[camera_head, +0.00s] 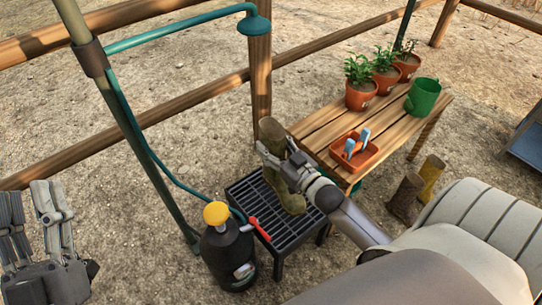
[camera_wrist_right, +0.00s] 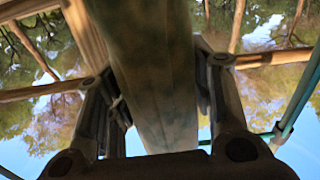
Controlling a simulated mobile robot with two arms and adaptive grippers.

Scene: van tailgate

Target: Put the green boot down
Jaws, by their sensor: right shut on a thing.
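The green boot (camera_head: 290,197) is olive and stands upright, its foot over the right side of the black slatted stand (camera_head: 262,220). I cannot tell whether its sole touches the slats. My right gripper (camera_head: 272,158) is shut around its shaft, hiding part of it. In the right wrist view the shaft (camera_wrist_right: 155,75) runs between the two fingers of my right gripper (camera_wrist_right: 160,95). My left gripper (camera_head: 35,215) is at the lower left, fingers apart and empty, far from the boot.
A black sprayer bottle (camera_head: 228,262) with a yellow cap stands in front of the stand. A wooden bench (camera_head: 325,130) holds potted plants, a green can (camera_head: 422,97) and an orange tray (camera_head: 362,160).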

